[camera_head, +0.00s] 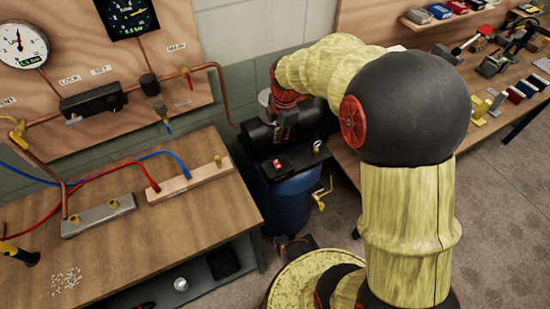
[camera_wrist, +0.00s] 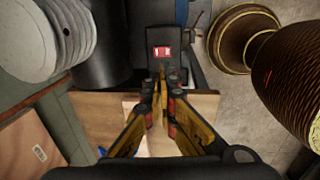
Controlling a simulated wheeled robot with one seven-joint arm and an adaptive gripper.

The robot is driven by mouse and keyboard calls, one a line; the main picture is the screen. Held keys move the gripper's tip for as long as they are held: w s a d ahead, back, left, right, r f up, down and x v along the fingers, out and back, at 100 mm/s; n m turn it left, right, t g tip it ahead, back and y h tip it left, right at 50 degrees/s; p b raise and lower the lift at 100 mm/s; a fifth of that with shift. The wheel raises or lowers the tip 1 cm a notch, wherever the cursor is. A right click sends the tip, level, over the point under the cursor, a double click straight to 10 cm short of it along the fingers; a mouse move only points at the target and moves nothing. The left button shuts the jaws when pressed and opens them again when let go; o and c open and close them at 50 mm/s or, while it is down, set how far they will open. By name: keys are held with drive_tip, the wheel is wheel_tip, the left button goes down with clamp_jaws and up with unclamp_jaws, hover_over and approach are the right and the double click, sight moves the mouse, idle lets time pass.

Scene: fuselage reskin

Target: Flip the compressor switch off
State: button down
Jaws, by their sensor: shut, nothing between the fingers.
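The compressor stands on the floor past the right end of the workbench, with a black top (camera_head: 255,135) and a blue tank (camera_head: 290,205). Its switch (camera_head: 278,164) is a small red rocker on a dark box at the front. In the wrist view the red switch (camera_wrist: 162,51) shows pale marks, just beyond my fingertips. My gripper (camera_wrist: 161,74) is shut and empty, its fingertips pointing toward the switch box. In the head view my gripper hangs over the compressor top, above and behind the switch. I cannot tell whether the fingertips touch the box.
The wooden workbench (camera_head: 105,245) carries metal and wooden manifold blocks with red and blue hoses. A gauge panel (camera_head: 100,65) with copper pipe is on the wall. A yellow-handled valve (camera_head: 321,198) sticks out beside the tank. Another table with tools (camera_head: 500,80) is at right.

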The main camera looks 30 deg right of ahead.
sight(278, 166)
drive_tip(key=f, duration=0.4)
drive_tip(key=w+f+b, duration=0.1)
drive_tip(key=f, duration=0.4)
drive_tip(key=f+b, duration=0.1)
drive_tip(key=f, duration=0.3)
drive_tip(key=shift+w+f, duration=0.35)
drive_tip(key=shift+f, duration=0.15)
drive_tip(key=shift+w+f, duration=0.2)
drive_tip(key=shift+f, duration=0.1)
drive_tip(key=shift+b, duration=0.3)
drive_tip(key=shift+s, duration=0.1)
drive_tip(key=shift+s+f, duration=0.1)
drive_tip(key=shift+s+a, duration=0.1)
drive_tip(key=shift+s, duration=0.6)
